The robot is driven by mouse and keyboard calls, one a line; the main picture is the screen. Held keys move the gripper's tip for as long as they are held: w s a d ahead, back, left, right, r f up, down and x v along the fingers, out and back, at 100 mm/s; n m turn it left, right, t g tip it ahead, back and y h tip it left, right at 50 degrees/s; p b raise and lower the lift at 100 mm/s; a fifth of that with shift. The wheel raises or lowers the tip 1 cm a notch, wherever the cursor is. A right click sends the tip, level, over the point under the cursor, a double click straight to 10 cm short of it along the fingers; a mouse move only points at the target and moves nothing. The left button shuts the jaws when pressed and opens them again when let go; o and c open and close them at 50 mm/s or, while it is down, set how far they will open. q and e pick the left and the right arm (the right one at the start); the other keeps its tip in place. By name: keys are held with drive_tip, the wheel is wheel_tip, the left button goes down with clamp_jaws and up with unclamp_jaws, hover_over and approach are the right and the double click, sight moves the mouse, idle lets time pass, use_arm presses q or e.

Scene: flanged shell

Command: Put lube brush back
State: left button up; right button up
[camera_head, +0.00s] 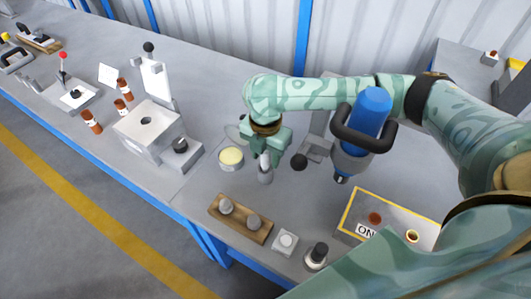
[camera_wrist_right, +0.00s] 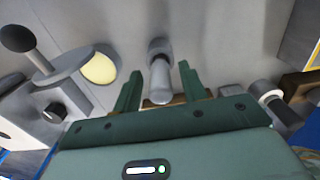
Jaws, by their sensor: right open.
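My right gripper (camera_head: 264,150) is open and points down at the bench. A pale grey upright cylinder (camera_head: 265,173) stands just below it; it may be the lube brush or its stand, I cannot tell which. In the right wrist view the same cylinder (camera_wrist_right: 160,82) lies between the two open fingers (camera_wrist_right: 160,90), with a gap on each side. A round tin with pale yellow contents (camera_head: 231,157) stands just left of the gripper; it also shows in the right wrist view (camera_wrist_right: 100,68). No bristles are visible. My left gripper is out of view.
A wooden block with two grey knobs (camera_head: 240,220) lies in front. A yellow-edged ON panel (camera_head: 385,222) is at right. A grey block fixture (camera_head: 148,130) stands left.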

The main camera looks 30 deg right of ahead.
use_arm(q)
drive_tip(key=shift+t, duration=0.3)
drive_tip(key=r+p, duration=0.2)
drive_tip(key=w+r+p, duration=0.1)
drive_tip(key=p, duration=0.1)
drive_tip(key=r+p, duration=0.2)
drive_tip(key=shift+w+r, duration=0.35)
use_arm(e)
wheel_tip(320, 180, up, 12)
drive_tip(key=shift+r, duration=0.15)
